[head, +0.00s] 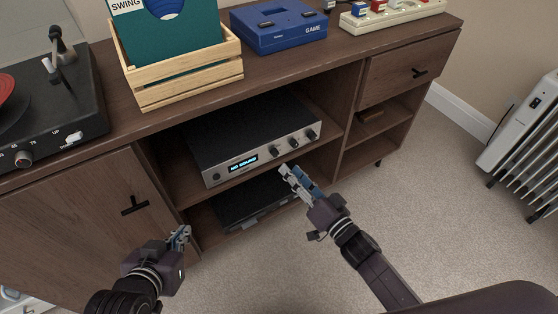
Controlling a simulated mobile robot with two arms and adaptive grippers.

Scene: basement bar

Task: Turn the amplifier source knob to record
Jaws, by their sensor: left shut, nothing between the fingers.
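The amplifier (255,130) is a black-topped box with a silver front, on the cabinet's upper open shelf. Its lit display (243,163) shows small text, which I cannot read surely. Three dark knobs sit in a row to the right of it: a left knob (275,151), a middle knob (293,142) and a right knob (311,134). Their labels and pointer positions are too small to tell. My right gripper (290,170) is in front of and below the knobs, apart from them; its finger gap is unclear. My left gripper (181,236) is shut and empty, near the cabinet door.
A black device (250,203) lies on the shelf below the amplifier. The cabinet top holds a turntable (55,105), a wooden record crate (190,84), a blue game console (278,28) and a power strip (395,14). A radiator (525,135) stands right. Carpet in front is clear.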

